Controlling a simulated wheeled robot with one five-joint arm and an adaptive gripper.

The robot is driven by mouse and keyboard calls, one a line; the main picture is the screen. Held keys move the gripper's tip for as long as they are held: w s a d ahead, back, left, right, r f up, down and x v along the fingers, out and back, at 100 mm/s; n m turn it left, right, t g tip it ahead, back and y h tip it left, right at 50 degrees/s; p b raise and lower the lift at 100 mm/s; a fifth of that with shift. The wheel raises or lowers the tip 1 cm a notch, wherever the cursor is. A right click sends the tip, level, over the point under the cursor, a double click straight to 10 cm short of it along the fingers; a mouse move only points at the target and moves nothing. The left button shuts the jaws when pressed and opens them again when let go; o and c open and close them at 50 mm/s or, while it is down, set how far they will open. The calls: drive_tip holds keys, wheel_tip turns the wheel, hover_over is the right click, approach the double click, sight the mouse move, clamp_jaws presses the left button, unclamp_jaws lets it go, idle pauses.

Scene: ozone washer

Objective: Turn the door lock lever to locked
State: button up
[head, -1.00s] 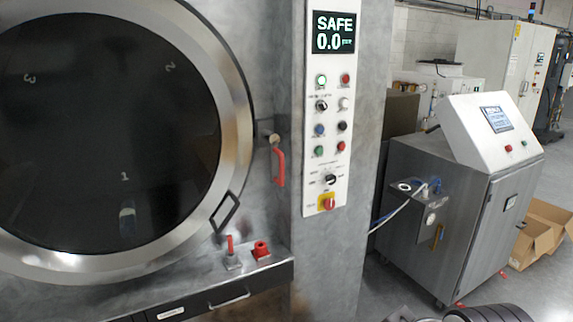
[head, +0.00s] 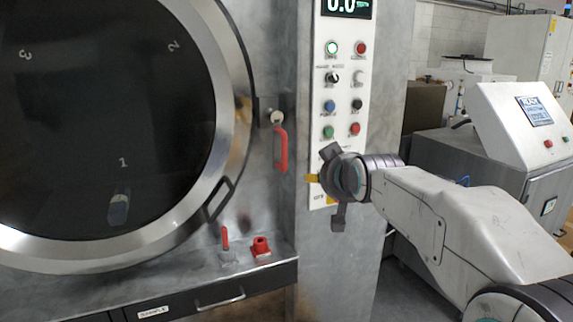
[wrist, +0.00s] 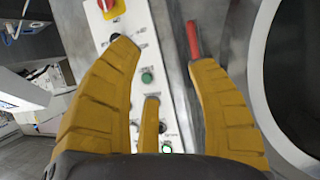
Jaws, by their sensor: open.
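The door lock lever (head: 281,150) is a red bar hanging down from a metal pivot, beside the round door's right rim. My gripper (head: 327,182) is in front of the control panel, to the right of the lever and a little lower, apart from it. In the wrist view my gripper (wrist: 157,60) is open with its yellow fingers spread and nothing held. There the red lever (wrist: 194,40) shows just past the right fingertip, which hides its near end. I cannot tell the depth gap between them.
The control panel (head: 345,90) with buttons and knobs stands right of the lever; my gripper hides its lower part. The round dark door (head: 110,120) fills the left. A ledge (head: 185,275) below carries a small red lever (head: 225,238) and a red fitting (head: 261,246). A steel cabinet stands right.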

sight(286, 150)
drive_tip(key=shift+w+a+f+n+t+y+p, duration=0.25)
drive_tip(key=shift+w+a+t, duration=0.85)
drive_tip(key=shift+w, duration=2.4)
drive_tip(key=shift+w+a+f+t+y+b, duration=0.1)
drive_tip(key=shift+w+a+f+t+y, duration=0.25)
drive_tip(key=shift+w+a, duration=2.35)
drive_tip(key=shift+w+a+f+n+t+y+p, duration=0.15)
drive_tip(key=shift+w+a+t+y, duration=0.55)
drive_tip(key=shift+w, duration=3.65)
drive_tip(key=shift+o, duration=0.2)
drive_tip(key=shift+d+h, duration=0.15)
drive_tip(key=shift+h, duration=0.15)
clamp_jaws()
